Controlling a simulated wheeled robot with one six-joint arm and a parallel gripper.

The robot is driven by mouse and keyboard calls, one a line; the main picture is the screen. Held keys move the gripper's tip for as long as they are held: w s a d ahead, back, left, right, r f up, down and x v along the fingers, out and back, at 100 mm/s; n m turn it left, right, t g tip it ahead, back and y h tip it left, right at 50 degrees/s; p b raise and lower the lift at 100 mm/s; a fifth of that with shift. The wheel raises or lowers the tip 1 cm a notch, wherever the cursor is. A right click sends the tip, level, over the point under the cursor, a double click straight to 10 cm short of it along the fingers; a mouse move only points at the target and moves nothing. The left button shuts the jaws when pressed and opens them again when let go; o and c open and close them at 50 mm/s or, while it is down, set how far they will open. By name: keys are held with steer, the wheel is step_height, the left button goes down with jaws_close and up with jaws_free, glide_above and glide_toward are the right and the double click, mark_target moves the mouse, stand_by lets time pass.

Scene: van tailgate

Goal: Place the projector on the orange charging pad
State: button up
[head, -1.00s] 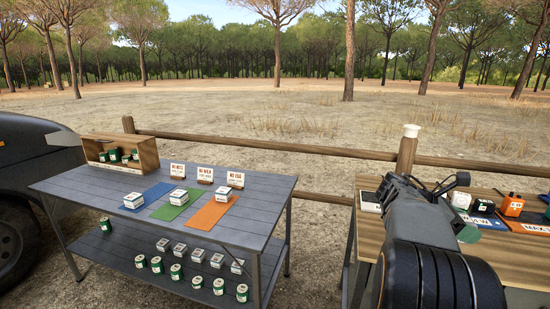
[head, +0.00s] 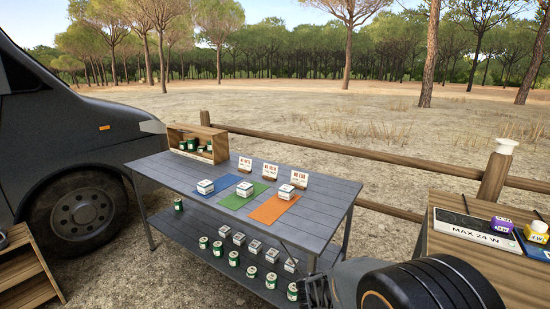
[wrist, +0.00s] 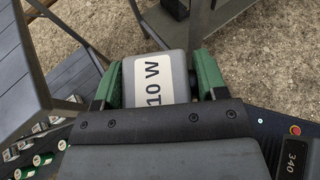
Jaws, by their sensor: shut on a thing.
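In the wrist view my gripper (wrist: 159,72) is shut on a grey block with a white "10 W" label (wrist: 153,82). One green finger presses each side of it. Whether this block is the projector I cannot tell from its look. In the head view my gripper (head: 317,292) is at the bottom edge, low in front of the dark table, and the block does not show. An orange mat (head: 266,214) lies on the dark table with a white box on it.
The dark table (head: 330,192) also holds blue and green mats, small signs and a wooden crate (head: 183,131). Cans and boxes fill its lower shelf. A van stands left.

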steer(key=w+a+f+n+t+y, duration=0.25)
steer(key=w+a+f, duration=0.3)
steer(key=a, duration=0.35)
step_height(320, 180, up, 24)
steer(key=w+n+t+y+p, duration=0.1)
steer(key=n+t+y+p, duration=0.4)
steer(key=p, duration=1.5)
steer(key=shift+w+f+n+y, duration=0.2)
steer(key=shift+w+n+y, duration=0.2)
steer(key=shift+n, duration=0.95)
steer(key=shift+a+t, duration=0.1)
steer(key=shift+t, duration=0.15)
